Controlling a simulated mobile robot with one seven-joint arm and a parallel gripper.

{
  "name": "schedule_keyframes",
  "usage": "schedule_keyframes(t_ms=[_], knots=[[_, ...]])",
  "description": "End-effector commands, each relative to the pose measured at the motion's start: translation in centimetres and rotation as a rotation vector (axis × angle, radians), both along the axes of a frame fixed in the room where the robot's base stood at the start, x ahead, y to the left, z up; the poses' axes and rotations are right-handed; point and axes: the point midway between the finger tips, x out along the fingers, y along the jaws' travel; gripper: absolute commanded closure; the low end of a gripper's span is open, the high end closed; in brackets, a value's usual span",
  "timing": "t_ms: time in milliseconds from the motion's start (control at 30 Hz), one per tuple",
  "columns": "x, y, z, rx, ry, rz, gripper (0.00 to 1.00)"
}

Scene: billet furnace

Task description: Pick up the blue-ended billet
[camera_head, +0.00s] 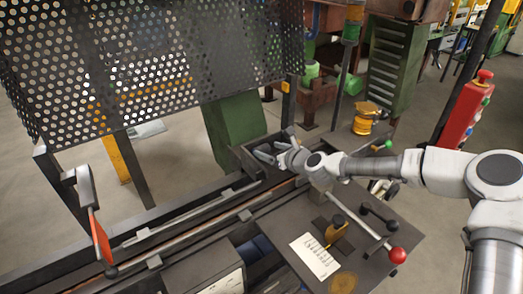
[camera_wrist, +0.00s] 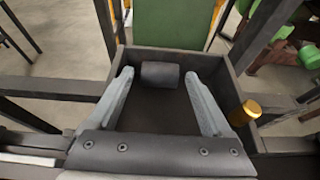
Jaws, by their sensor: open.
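A dark grey cylindrical billet (camera_wrist: 160,75) lies crosswise near the far wall of a dark open tray (camera_wrist: 162,108) in the wrist view. No blue end is discernible on it. My gripper (camera_wrist: 157,76) is open, one grey finger on each side. Its fingertips are near the billet's two ends, and I cannot tell whether they touch. In the head view my gripper (camera_head: 272,147) is over the tray (camera_head: 240,153) at the end of the long machine bed. The billet cannot be made out clearly there.
A yellow-capped part (camera_wrist: 246,112) stands by the tray's right wall. A perforated guard (camera_head: 150,60) hangs at the left. A control plate (camera_head: 335,235) with a red-knobbed lever (camera_head: 397,255) lies in front. A green column (camera_head: 234,130) rises behind the tray.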

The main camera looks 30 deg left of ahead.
Motion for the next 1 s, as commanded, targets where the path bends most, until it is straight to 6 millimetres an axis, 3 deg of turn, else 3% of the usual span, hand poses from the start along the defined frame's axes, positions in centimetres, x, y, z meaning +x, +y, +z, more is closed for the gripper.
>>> schedule_keyframes(t_ms=[267,567,1000], knots=[[1.4,2.7,-1.1,-0.001,0.001,0.002,0.16],[1.7,2.9,-1.2,0.001,0.001,0.001,0.16],[1.6,2.9,-1.2,0.000,0.001,0.002,0.94]])
